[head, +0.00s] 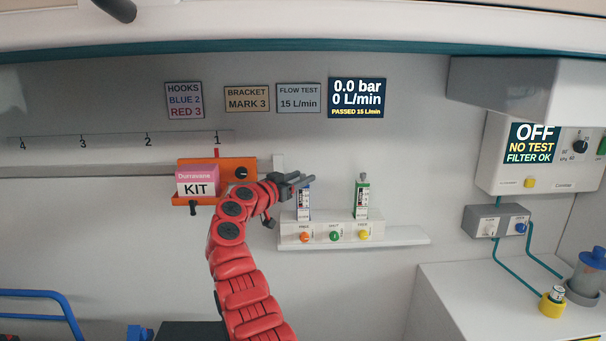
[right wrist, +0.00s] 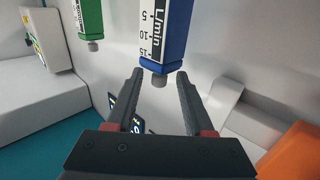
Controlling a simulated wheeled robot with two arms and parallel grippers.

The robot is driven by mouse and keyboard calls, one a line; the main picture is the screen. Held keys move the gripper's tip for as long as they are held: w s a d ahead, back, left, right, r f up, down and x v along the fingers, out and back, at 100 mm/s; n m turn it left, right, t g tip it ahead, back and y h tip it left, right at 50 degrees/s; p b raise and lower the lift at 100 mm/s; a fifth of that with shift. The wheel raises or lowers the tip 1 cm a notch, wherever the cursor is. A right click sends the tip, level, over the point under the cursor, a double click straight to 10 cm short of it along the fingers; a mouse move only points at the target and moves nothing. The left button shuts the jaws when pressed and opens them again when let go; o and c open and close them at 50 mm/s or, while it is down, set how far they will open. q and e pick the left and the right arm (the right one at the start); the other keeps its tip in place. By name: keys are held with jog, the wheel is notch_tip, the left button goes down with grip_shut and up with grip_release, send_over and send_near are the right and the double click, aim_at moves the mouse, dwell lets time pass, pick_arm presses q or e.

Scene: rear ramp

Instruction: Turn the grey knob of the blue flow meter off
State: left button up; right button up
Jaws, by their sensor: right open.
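The blue flow meter (head: 303,205) stands upright on the white wall unit, to the left of the green flow meter (head: 361,200). My right gripper (head: 303,180) is at the top of the blue flow meter. In the right wrist view the blue flow meter (right wrist: 166,38) shows close up, with its grey knob (right wrist: 159,81) at the end. The right gripper (right wrist: 159,77) is open there, one finger on each side of the knob, with visible gaps. In the head view the gripper hides the knob. My left gripper is not in view.
An orange bracket (head: 242,173) with a pink KIT box (head: 197,180) is left of the gripper. The white unit (head: 330,231) carries orange, green and yellow knobs. A wall display (head: 357,98) reads 0.0 bar, 0 L/min, PASSED 15 L/min.

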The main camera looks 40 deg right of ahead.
jog(key=shift+d, duration=0.65)
grip_shut()
